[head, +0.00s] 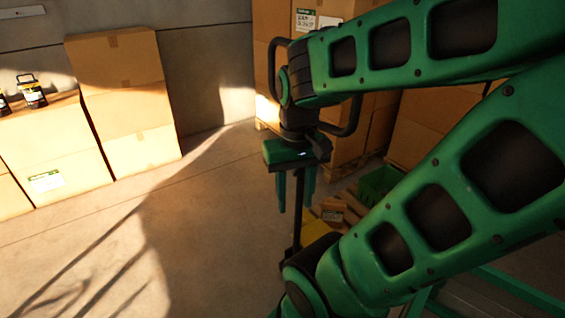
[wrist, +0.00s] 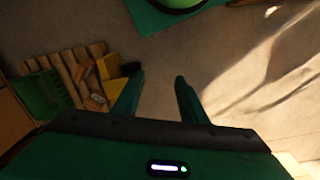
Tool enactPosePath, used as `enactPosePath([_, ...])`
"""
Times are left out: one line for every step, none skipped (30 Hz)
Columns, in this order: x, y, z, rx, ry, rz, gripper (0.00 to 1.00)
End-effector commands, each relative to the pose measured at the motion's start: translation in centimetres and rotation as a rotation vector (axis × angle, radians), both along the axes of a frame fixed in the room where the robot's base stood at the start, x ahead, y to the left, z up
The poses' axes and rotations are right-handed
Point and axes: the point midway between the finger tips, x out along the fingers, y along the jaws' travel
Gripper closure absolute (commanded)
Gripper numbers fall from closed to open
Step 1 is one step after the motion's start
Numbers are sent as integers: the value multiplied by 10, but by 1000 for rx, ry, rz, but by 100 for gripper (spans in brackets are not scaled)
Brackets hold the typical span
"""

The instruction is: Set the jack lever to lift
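My gripper (head: 296,208) points down in the middle of the head view, its two green fingers apart. In the wrist view the fingers (wrist: 160,82) are also spread, with only bare floor between them. A thin black upright rod (head: 297,225) shows between and below the fingers in the head view; I cannot tell how near it is. A yellow part (head: 312,228), perhaps of the jack, lies low behind it. In the wrist view a yellow and black part (wrist: 114,87) shows left of the left finger, partly hidden by it. I cannot make out the jack lever or its setting.
Stacked cartons (head: 115,90) stand along the wall at left, and more stand behind my arm. A green crate (head: 377,184) and a wooden pallet (wrist: 75,72) lie beside the yellow part. The floor (head: 190,240) at left is clear. My arm hides much of the right.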

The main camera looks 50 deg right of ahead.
Motion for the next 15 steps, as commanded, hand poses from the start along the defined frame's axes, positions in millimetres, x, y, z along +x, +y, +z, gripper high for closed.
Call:
enactPosePath([-2, -1, 1, -3, -4, 2, 61])
enactPosePath([-1, -2, 0, -3, 2, 10, 61])
enactPosePath([2, -4, -2, -5, 14, 23, 61])
enactPosePath([5, -6, -5, -6, 26, 34, 61])
enactPosePath([8, -7, -7, -9, 38, 49, 61])
enactPosePath([12, -10, -11, -15, 58, 69, 61])
enactPosePath([15, -13, -14, -19, 76, 90, 61])
enactPosePath([18, -16, -18, -24, 96, 111, 61])
enactPosePath([23, -20, -24, -32, 122, 141, 61])
enactPosePath([27, -23, -28, -39, 142, 163, 61])
enactPosePath([31, -26, -32, -46, 163, 187, 61])
enactPosePath([36, -31, -37, -57, 191, 218, 61])
enactPosePath([39, -34, -42, -66, 211, 243, 61])
enactPosePath([42, -37, -46, -74, 234, 267, 61])
enactPosePath([47, -41, -51, -87, 261, 300, 61])
